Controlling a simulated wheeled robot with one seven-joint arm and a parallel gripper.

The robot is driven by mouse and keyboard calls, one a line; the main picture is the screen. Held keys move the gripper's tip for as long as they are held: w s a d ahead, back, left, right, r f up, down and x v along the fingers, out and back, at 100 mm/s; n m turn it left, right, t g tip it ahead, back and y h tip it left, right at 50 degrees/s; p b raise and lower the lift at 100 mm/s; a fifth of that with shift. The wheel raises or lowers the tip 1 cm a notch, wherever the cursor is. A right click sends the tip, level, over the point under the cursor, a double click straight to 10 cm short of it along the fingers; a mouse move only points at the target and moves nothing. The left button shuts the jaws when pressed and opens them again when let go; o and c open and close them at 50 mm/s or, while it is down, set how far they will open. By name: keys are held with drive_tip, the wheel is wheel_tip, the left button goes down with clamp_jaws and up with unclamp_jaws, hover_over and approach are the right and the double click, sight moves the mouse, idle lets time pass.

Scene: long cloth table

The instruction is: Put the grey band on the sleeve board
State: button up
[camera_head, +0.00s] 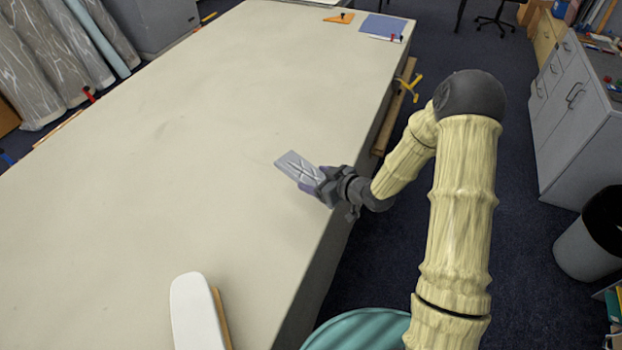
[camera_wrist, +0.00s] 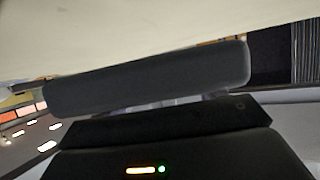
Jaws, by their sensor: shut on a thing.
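The grey band (camera_head: 297,167) is a flat light-grey piece with pale crease-like lines, near the table's right edge in the head view. My gripper (camera_head: 319,184) is shut on its near right end, and the rest sticks out to the upper left. I cannot tell whether the band touches the cloth. The sleeve board (camera_head: 195,312) is a white, round-ended pad over a wooden part at the bottom of the head view, cut off by the frame. It is well apart from the band. In the wrist view a dark rounded bar fills the middle; I cannot tell what it is.
The long cloth table (camera_head: 150,150) is clear between the band and the sleeve board. An orange set square (camera_head: 340,17) and a blue mat (camera_head: 384,25) lie at the far end. A yellow clamp (camera_head: 410,87) sticks out from the right edge.

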drive_tip(key=s+d+m+t+h+p, duration=0.2)
drive_tip(key=d+m+t+h+p, duration=0.2)
drive_tip(key=d, duration=1.2)
drive_tip(key=m+h+p, duration=0.3)
drive_tip(key=m+h, duration=0.3)
drive_tip(key=shift+s+d+t, duration=0.25)
drive_tip(key=shift+d+t, duration=0.05)
drive_tip(key=shift+t, duration=0.1)
drive_tip(key=shift+f, duration=0.1)
drive_tip(key=shift+w+d, duration=0.15)
